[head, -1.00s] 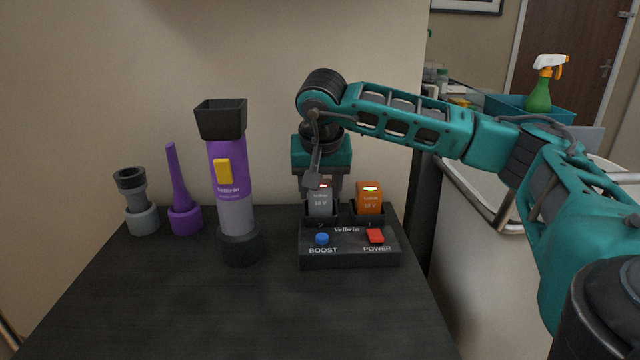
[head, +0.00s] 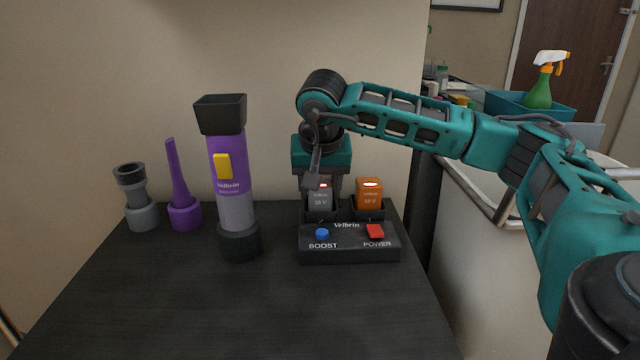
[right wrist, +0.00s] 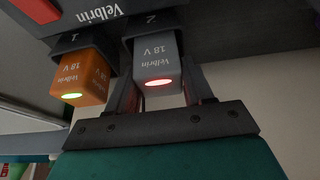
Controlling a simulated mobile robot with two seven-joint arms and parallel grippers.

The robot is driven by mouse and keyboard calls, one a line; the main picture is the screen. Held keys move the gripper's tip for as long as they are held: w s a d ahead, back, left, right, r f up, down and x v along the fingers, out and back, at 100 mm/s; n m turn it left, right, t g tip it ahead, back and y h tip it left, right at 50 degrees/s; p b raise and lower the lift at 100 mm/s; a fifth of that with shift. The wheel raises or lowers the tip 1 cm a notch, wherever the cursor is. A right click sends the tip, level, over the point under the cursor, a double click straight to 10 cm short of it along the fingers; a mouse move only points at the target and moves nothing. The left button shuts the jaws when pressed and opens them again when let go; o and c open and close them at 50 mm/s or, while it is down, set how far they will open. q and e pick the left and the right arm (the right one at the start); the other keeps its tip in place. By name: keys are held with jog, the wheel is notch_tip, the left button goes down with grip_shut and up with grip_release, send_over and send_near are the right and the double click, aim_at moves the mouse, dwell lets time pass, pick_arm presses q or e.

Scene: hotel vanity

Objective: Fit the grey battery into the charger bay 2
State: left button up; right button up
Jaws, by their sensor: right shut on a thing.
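The grey battery (head: 320,199) is upright with its lower end in the left bay of the black charger (head: 348,254). The right wrist view shows this bay marked 2, with the grey battery (right wrist: 158,66) in it and a red light glowing on the battery's end. My right gripper (head: 321,187) points down from above and is shut on the grey battery, one finger on each side. Its fingers (right wrist: 160,90) also show in the right wrist view. The battery's lower end is hidden inside the bay, so I cannot tell whether it touches the bottom. My left gripper is not in view.
An orange battery (head: 369,194) stands in bay 1, its light yellow-green in the wrist view. A blue BOOST button (head: 322,234) and red POWER button (head: 375,231) are on the charger front. A purple vacuum (head: 231,180) and two nozzles stand left. The table front (head: 240,310) is clear.

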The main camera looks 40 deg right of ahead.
jog(key=shift+f, duration=0.1)
jog(key=o, duration=1.3)
jog(key=p+v, duration=0.2)
jog(key=v, duration=1.1)
jog(key=shift+w, duration=0.15)
jog(key=shift+p, duration=0.3)
